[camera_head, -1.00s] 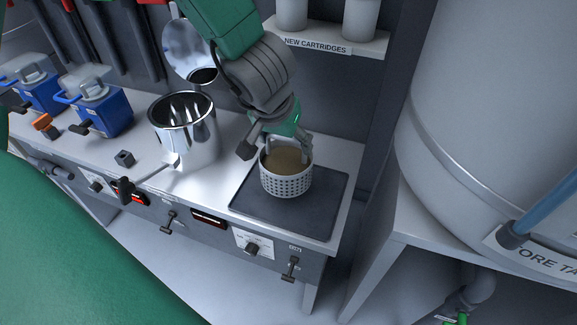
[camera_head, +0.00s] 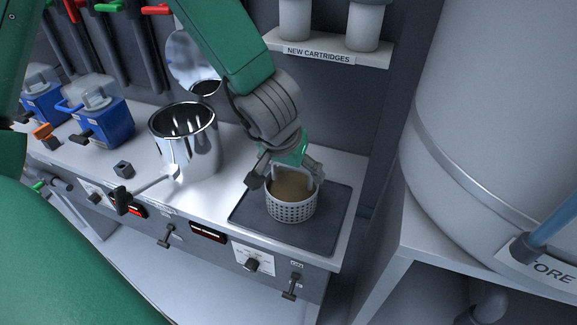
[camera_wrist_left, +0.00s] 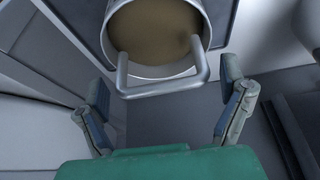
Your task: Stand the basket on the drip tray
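The basket (camera_head: 291,210) is a light metal, perforated cup with brown contents and a wire handle. It stands upright on the dark, flat drip tray (camera_head: 325,222) at the right end of the bench. My left gripper (camera_head: 285,176) is just above the basket's far side, fingers spread wide. In the left wrist view the basket (camera_wrist_left: 158,72) is at the top, and its handle (camera_wrist_left: 165,88) lies between the open fingers (camera_wrist_left: 165,80) without either touching it. My right gripper is not in view.
A shiny metal pot (camera_head: 188,145) with a side handle stands left of the tray. Blue-based units (camera_head: 103,125) and a small dark block (camera_head: 123,169) are further left. A cartridge shelf (camera_head: 320,53) is behind, and a large pale tank (camera_head: 490,130) stands at the right.

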